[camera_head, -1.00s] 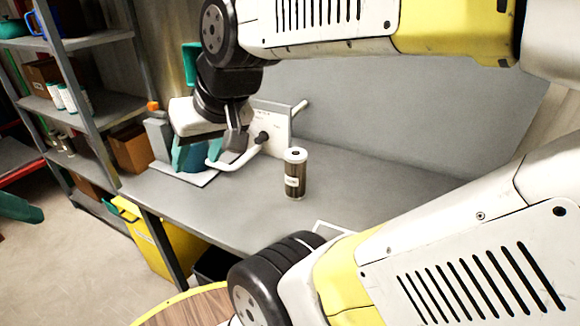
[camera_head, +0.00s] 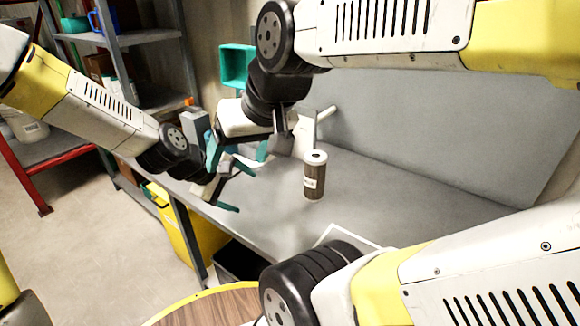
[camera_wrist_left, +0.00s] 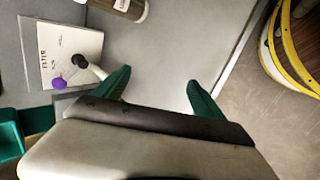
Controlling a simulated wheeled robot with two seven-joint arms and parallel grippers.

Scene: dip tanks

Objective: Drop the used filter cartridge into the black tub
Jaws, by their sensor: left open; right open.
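The used filter cartridge (camera_head: 313,180), a brown cylinder with a white cap and label, stands upright on the grey bench; part of it shows at the top of the left wrist view (camera_wrist_left: 128,6). My left gripper (camera_head: 243,188) is open and empty over the bench's front edge, left of the cartridge and apart from it; its teal fingers show in the left wrist view (camera_wrist_left: 159,80). My right gripper (camera_head: 238,152) is open above and behind it, near the white filter stand. The black tub (camera_head: 238,262) is under the bench, partly hidden by the bench.
A yellow bin (camera_head: 190,235) stands left of the tub. A printed plate with a black knob (camera_wrist_left: 60,45) lies left in the wrist view. A round wooden table with a yellow rim (camera_head: 205,305) is in front.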

